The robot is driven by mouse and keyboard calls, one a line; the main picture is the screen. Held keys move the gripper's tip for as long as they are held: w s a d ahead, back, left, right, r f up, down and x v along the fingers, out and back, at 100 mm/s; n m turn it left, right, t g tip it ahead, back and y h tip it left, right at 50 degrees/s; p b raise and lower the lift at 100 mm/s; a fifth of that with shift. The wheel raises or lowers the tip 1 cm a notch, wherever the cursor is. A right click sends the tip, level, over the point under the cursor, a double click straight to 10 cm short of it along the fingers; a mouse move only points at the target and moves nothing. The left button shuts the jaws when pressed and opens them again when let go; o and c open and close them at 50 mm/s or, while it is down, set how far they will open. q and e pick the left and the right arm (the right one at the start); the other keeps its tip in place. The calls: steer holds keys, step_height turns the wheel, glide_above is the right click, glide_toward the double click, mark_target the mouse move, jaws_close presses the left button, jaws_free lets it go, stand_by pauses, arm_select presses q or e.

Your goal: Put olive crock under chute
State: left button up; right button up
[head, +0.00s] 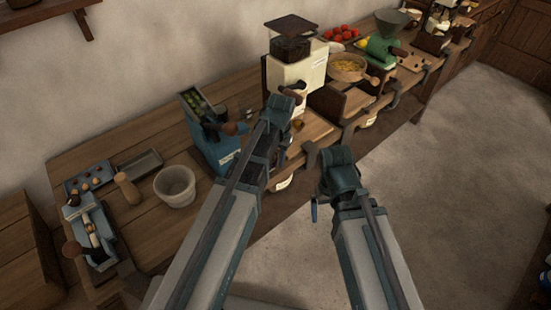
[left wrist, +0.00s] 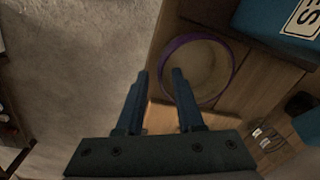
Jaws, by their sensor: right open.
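A round vessel with a purple rim (left wrist: 232,78) stands on the wooden counter in the left wrist view. I cannot read a label on it, and my left arm seems to hide it in the head view. My left gripper (left wrist: 160,75) is open. Its right finger overlaps the vessel's left side in the picture, and the near wall shows between the fingers; I cannot tell whether they touch. A blue machine holding green olives (head: 218,152) stands on the counter; its labelled side shows in the left wrist view (left wrist: 270,16). Its chute is hidden. My right gripper (head: 322,202) is open and empty beyond the counter edge.
A pale empty pot (head: 176,188) stands left of the blue machine, near a grey tray (head: 138,164) and a wooden-handled tool (head: 127,188). A cream grinder (head: 290,78) stands to the right. Open floor (head: 450,190) lies in front of the counter.

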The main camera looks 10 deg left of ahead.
arm_select(q)
step_height(320, 180, up, 11)
steer(key=p, duration=1)
steer(key=s+d, duration=0.3)
steer(key=s, duration=0.5)
steer(key=s+d, duration=0.4)
steer(key=s, duration=0.4)
steer(key=shift+s+m, duration=0.2)
steer(key=shift+m, duration=0.2)
